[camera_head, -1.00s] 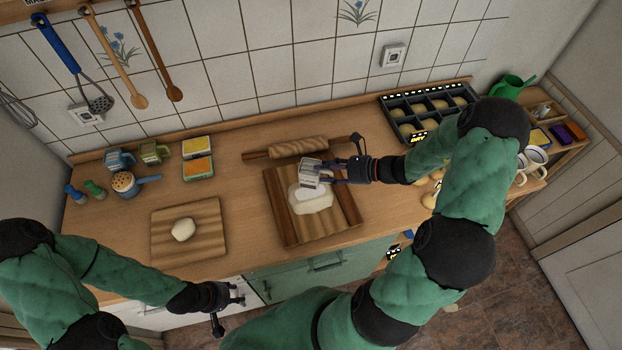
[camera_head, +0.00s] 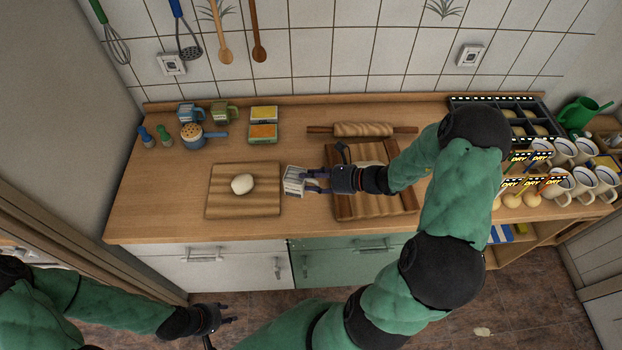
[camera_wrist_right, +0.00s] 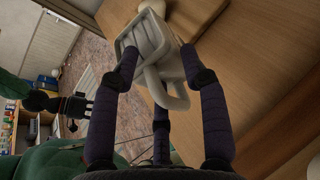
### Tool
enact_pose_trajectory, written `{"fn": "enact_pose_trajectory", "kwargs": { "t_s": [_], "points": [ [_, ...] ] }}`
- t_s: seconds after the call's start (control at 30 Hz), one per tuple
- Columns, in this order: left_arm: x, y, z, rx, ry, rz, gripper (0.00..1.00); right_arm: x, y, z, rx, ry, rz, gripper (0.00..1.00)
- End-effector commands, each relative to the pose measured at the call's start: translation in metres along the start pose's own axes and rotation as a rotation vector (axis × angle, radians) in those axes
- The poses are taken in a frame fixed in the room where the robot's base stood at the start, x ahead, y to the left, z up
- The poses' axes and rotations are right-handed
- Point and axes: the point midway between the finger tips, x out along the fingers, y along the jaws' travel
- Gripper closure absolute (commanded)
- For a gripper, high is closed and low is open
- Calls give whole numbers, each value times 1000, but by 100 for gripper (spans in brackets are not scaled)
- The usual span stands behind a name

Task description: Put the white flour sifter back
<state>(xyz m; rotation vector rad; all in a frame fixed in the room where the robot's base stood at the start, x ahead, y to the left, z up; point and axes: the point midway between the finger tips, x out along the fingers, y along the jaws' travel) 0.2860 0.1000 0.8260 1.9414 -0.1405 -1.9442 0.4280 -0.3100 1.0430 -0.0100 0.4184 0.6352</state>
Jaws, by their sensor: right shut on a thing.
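The white flour sifter (camera_head: 293,181) is in my right gripper (camera_head: 311,181), held above the counter between the two wooden boards. In the right wrist view the sifter (camera_wrist_right: 152,38) shows its slatted white body and looped handle, with the fingers of my right gripper (camera_wrist_right: 165,68) closed around it. Its height above the counter is hard to tell. My left gripper (camera_head: 223,320) is low in front of the cabinets, with its fingers apart and empty.
A small board (camera_head: 219,206) with a dough ball (camera_head: 242,184) lies left of the sifter. Mugs (camera_head: 606,183) crowd the right end. The left counter front (camera_head: 155,210) is clear.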

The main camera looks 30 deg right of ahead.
Motion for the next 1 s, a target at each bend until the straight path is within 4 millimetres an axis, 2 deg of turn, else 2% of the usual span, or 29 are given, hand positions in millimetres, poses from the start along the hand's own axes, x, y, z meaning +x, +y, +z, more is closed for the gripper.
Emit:
{"fn": "enact_pose_trajectory", "kwargs": {
  "t_s": [0.57,1.0],
  "points": [
    [1,0,0,1,0,0,60,0,0,-1,7,-2,-8,100],
    [22,-8,-1,0,0,0,60,11,-4,-28,8,-2,-7,100]
  ]
}}
